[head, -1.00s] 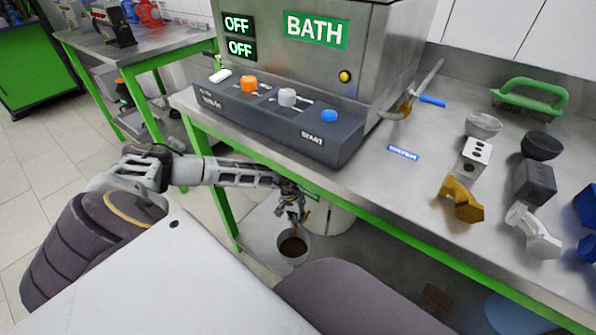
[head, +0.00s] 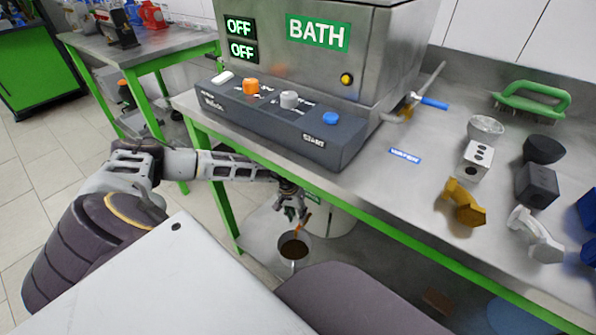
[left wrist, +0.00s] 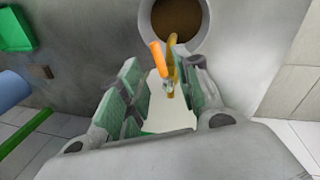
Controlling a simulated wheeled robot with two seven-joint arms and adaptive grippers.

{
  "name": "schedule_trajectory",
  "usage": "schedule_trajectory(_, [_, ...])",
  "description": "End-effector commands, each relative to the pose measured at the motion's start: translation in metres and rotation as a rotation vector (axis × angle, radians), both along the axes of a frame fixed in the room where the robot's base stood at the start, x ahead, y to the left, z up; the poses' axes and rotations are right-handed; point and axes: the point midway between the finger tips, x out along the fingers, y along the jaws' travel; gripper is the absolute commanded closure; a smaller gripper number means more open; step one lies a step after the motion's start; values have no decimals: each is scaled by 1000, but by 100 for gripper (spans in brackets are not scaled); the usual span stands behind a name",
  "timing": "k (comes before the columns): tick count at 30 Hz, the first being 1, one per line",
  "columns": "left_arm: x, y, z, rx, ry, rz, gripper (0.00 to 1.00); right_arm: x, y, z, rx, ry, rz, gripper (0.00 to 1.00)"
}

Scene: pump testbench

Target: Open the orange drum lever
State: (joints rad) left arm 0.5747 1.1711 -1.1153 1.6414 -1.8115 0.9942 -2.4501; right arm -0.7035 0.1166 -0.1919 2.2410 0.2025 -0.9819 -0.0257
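The orange lever (head: 304,222) is a small stick under the bench's front edge, partly hidden by my left gripper in the head view. In the left wrist view the lever (left wrist: 158,58) stands in front of the gap between the green-padded fingers, beside a yellow-brown metal part (left wrist: 172,55). My left gripper (left wrist: 163,72) is open, its fingers spread to either side; no contact with the lever is clear. In the head view the left gripper (head: 291,211) points down above a round cup (head: 293,262) with brown contents. My right gripper is not in view.
A white drum-like body (head: 335,222) stands under the bench. The control box (head: 285,125) sits on the bench above. Metal and coloured parts stand at the right.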

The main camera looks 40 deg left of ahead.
Motion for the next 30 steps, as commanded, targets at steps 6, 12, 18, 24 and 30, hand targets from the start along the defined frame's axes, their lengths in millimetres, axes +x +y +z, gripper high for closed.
schedule_trajectory(6, [-1, 5, 24, 0, 0, 0, 67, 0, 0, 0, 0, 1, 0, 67])
schedule_trajectory(12, [-2, 7, 34, 0, 0, 0, 67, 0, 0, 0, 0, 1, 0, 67])
schedule_trajectory(18, [-2, 6, 35, 0, 0, 0, 67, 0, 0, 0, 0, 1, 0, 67])
schedule_trajectory(24, [-2, 6, 35, -3, 0, 2, 79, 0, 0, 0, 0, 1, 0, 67])
schedule_trajectory(30, [1, -11, 36, -58, -5, 40, 100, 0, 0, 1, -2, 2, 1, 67])
